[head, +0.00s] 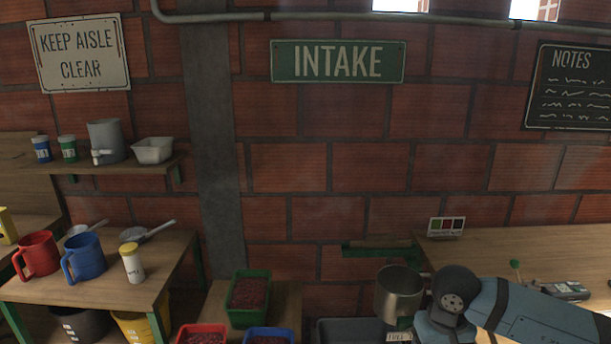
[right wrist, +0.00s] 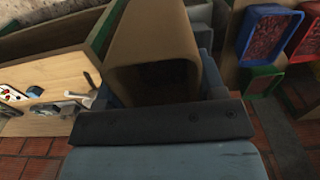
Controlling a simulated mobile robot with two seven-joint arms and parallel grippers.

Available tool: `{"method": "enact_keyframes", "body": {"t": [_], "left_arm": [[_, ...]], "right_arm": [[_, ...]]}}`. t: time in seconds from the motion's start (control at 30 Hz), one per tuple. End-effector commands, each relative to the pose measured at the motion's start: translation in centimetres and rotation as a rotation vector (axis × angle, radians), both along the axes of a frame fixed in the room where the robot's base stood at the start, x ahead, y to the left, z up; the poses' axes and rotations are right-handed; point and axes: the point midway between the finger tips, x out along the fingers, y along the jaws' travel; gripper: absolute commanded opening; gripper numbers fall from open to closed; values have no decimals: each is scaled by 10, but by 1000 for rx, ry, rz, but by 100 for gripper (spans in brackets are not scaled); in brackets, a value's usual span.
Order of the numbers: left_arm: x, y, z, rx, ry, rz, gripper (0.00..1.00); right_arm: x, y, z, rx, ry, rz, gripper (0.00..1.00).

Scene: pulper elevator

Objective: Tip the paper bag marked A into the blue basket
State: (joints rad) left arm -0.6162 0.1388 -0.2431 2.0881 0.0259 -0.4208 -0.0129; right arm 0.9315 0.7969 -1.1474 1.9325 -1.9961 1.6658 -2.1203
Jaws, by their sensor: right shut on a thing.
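The blue basket (head: 270,330) shows at the bottom edge of the head view, cut off, with dark red contents inside. A brown paper bag (right wrist: 155,40) fills the upper middle of the right wrist view, its open mouth facing the camera and dark inside. No letter A shows on the side I see. My right gripper (right wrist: 160,95) is shut on this bag; its fingertips are mostly hidden by it. In the head view only part of my right arm shows at the lower right, and the bag does not show. My left gripper is in neither view.
A green basket (head: 250,316) and a red basket (head: 203,328) stand beside the blue one, holding dark red contents. A metal cup (head: 398,291) is just left of my right arm. The left table (head: 100,290) holds mugs; the right table (head: 500,250) has free room.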

Motion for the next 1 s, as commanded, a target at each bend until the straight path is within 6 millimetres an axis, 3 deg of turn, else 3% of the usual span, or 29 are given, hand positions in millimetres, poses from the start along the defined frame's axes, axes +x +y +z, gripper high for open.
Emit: {"method": "enact_keyframes", "body": {"t": [0.03,0.1,0.4,0.6,1.0], "left_arm": [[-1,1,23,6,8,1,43],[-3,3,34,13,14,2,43],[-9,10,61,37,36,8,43],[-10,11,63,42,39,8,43],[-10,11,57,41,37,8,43]], "right_arm": [[-6,0,28,1,0,2,36],[-12,0,45,0,-1,1,36],[-33,0,92,2,0,0,36],[-38,0,98,3,-1,0,36],[-38,0,90,3,-2,0,36]]}}
